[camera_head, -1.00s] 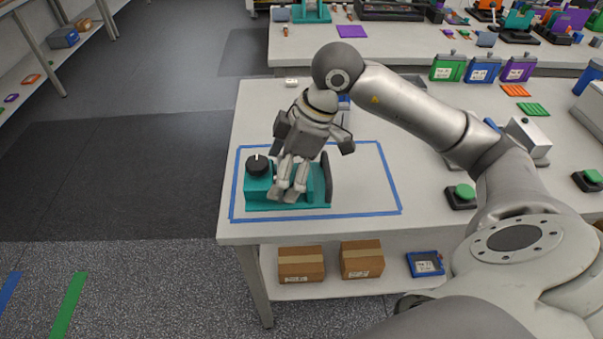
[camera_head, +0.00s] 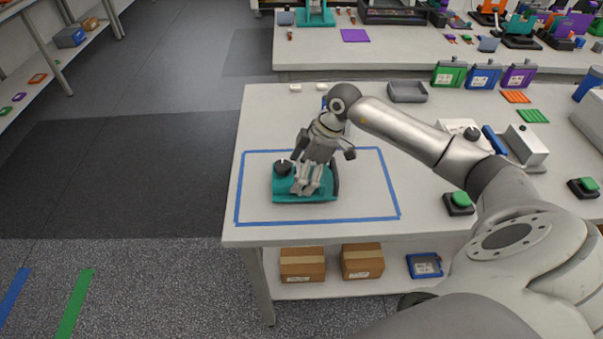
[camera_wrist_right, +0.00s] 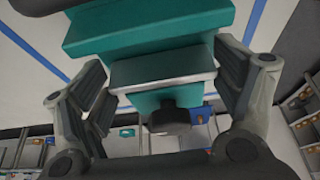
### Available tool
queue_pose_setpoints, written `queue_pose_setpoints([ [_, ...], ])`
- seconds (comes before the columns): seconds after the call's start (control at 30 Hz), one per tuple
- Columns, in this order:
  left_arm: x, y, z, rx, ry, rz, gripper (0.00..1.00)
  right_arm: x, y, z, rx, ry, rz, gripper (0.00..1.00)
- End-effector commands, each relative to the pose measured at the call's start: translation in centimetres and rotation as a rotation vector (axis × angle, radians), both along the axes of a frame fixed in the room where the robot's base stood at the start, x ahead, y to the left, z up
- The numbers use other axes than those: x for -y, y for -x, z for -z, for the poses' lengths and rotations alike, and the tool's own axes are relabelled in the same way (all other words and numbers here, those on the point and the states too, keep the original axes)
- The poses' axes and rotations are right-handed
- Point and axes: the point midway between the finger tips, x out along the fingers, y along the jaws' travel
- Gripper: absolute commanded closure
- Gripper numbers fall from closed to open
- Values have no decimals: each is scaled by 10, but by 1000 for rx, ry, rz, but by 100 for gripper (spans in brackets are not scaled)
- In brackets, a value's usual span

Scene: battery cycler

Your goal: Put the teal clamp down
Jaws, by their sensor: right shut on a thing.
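The teal clamp (camera_head: 290,196), with a black knob (camera_head: 283,167) on its left end, is upright inside the blue tape outline (camera_head: 318,219) on the white table. It is on the tabletop or just above it; I cannot tell if it touches. My right gripper (camera_head: 307,190) comes down on it from above and is shut on its middle. In the right wrist view the teal clamp (camera_wrist_right: 150,35) sits between the two fingers of my right gripper (camera_wrist_right: 163,80), with a grey metal plate and the dark knob showing. My left gripper is in no view.
A grey tray (camera_head: 407,92), a white box (camera_head: 526,146) and a green button (camera_head: 460,199) stand right of the outline. Colored cases (camera_head: 483,73) stand at the back right. Cardboard boxes (camera_head: 302,265) sit on the shelf below. The outline is clear around the clamp.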

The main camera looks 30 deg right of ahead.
Motion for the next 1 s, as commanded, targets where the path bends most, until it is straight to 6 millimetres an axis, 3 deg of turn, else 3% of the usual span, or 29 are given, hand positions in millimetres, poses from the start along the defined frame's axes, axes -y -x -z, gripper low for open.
queue_pose_setpoints([
  [0.1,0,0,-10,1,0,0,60,-1,-1,11,2,-2,1,61],
  [0.47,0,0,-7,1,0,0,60,0,-1,17,4,-1,0,61],
  [0.5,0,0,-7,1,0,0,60,0,0,20,0,0,0,14],
  [0.6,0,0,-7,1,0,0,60,0,0,19,0,0,0,1],
  [1.0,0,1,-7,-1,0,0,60,0,0,17,1,0,0,0],
])
